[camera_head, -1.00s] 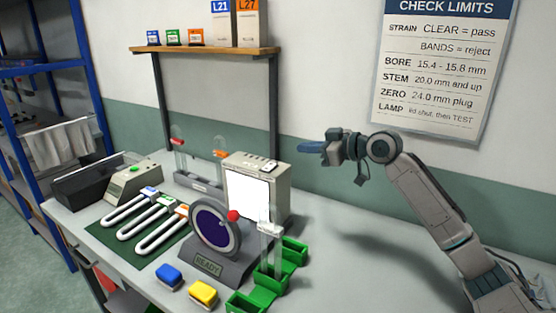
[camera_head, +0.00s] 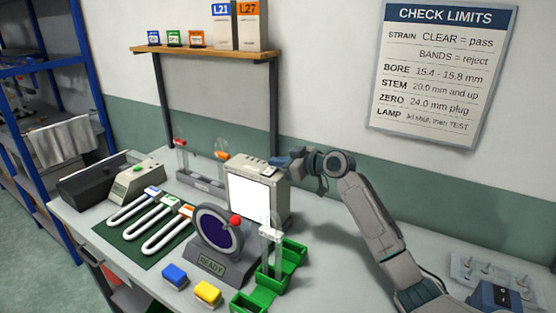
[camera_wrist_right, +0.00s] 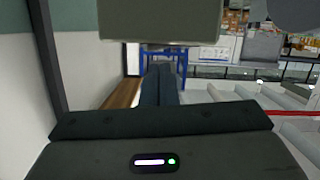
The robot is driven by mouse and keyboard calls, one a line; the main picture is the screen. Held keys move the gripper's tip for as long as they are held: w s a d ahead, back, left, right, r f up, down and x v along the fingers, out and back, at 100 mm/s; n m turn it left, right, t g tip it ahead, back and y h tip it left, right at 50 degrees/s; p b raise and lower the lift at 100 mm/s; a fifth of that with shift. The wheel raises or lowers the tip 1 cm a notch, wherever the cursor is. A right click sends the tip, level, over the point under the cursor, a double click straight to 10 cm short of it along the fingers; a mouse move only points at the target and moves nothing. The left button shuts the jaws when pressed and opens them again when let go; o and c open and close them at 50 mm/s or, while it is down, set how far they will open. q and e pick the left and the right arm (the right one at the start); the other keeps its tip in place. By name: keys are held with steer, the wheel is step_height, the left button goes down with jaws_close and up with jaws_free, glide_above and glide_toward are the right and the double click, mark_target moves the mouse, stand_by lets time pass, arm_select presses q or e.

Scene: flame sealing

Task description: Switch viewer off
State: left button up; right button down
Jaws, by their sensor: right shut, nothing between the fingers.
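The viewer is a beige light box (camera_head: 280,203) with a bright white lit panel (camera_head: 249,196), standing on the bench behind a dark round screen (camera_head: 216,231). A small switch (camera_head: 269,170) sits on top of the box. My right gripper (camera_head: 278,161) is shut and empty, with its blue fingers at the top right of the box, close to the switch. I cannot tell whether they touch it. In the right wrist view the shut fingers (camera_wrist_right: 158,85) point away from the camera, with a grey block above them. My left gripper is out of view.
Green trays (camera_head: 290,254) and a clear upright tube stand stand right of the round screen. A blue block (camera_head: 174,276) and a yellow block (camera_head: 207,293) lie in front. U-shaped tubes rest on a green mat (camera_head: 128,243). A wooden shelf (camera_head: 205,54) hangs above.

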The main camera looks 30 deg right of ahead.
steer(key=shift+d+f, duration=0.15)
steer(key=shift+f, duration=0.3)
